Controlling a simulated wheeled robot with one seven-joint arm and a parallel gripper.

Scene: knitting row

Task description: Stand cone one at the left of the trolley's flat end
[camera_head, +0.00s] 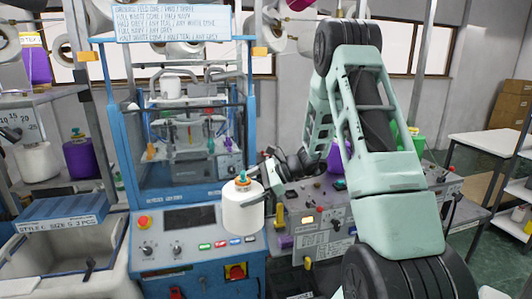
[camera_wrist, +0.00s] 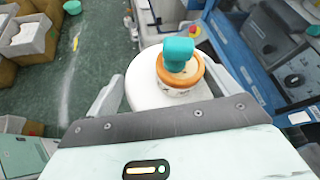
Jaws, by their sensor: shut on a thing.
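My gripper (camera_wrist: 170,80) is shut on a white yarn cone (camera_head: 243,210) with an orange collar and a teal cap on top. The white cone also shows in the wrist view (camera_wrist: 140,88), between my two fingers. It is held upright in the air in front of the blue machine's control panel. The frames do not show which number this cone has. A white-topped table (camera_head: 490,140) stands at the right, and a white shelf unit (camera_head: 515,190) is at the right edge. I cannot tell whether either is the trolley.
The blue knitting machine (camera_head: 190,215) stands close behind the cone. A grey bin (camera_head: 60,255) is at the lower left. A shelf at the left holds a white cone (camera_head: 38,162) and a purple cone (camera_head: 82,158). Green floor (camera_wrist: 90,75) shows open in the wrist view.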

